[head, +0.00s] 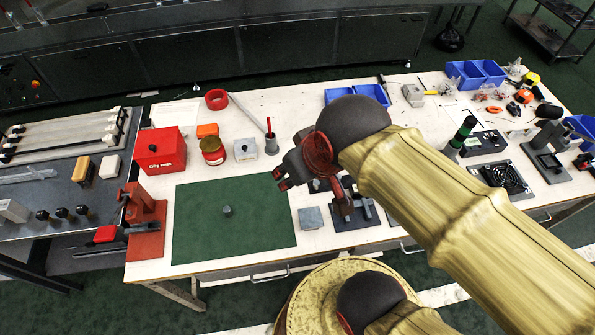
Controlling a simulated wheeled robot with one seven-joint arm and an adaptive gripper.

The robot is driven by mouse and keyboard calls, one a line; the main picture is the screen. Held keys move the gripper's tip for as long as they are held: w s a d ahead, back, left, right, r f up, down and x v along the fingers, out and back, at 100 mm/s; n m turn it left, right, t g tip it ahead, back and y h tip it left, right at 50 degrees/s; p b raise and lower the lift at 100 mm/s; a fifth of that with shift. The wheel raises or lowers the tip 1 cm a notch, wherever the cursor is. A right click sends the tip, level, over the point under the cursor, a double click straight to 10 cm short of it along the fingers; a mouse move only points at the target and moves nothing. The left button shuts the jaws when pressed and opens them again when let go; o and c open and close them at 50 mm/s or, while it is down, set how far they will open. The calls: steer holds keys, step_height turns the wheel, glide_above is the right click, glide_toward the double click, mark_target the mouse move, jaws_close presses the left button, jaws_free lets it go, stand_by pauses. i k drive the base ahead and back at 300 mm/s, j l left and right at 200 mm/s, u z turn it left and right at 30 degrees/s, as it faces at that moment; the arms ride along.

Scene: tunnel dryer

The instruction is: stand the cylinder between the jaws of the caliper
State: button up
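A small grey cylinder (227,210) stands upright on the green mat (195,245). My gripper (281,179), dark with red parts, hangs above the table near the mat's upper right corner, apart from the cylinder. Its fingers are small and seen at an angle, so I cannot tell whether they are open. Nothing shows held in it. A dark metal device with upright parts (342,203) stands right of the mat, partly hidden by my arm. It may be the caliper, but I cannot make out its jaws clearly.
A grey block (311,218) sits just right of the mat. A red clamp-like tool (146,211) stands at the mat's left edge. A red box (160,150), a jar (213,151) and a grey holder (245,150) stand behind it. Most of the mat is bare.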

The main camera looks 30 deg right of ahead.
mark_target(357, 214)
steer(key=j+z, duration=0.1)
steer(key=z, duration=0.45)
steer(key=j+z, duration=0.3)
steer(key=j, duration=0.15)
steer(key=j+z, duration=0.25)
steer(key=j, duration=0.25)
steer(key=k+j+z, duration=0.15)
steer(key=j+z, duration=0.15)
steer(key=k+j, duration=0.1)
steer(key=j, duration=0.55)
steer(key=k+j, duration=0.15)
steer(key=j, duration=0.2)
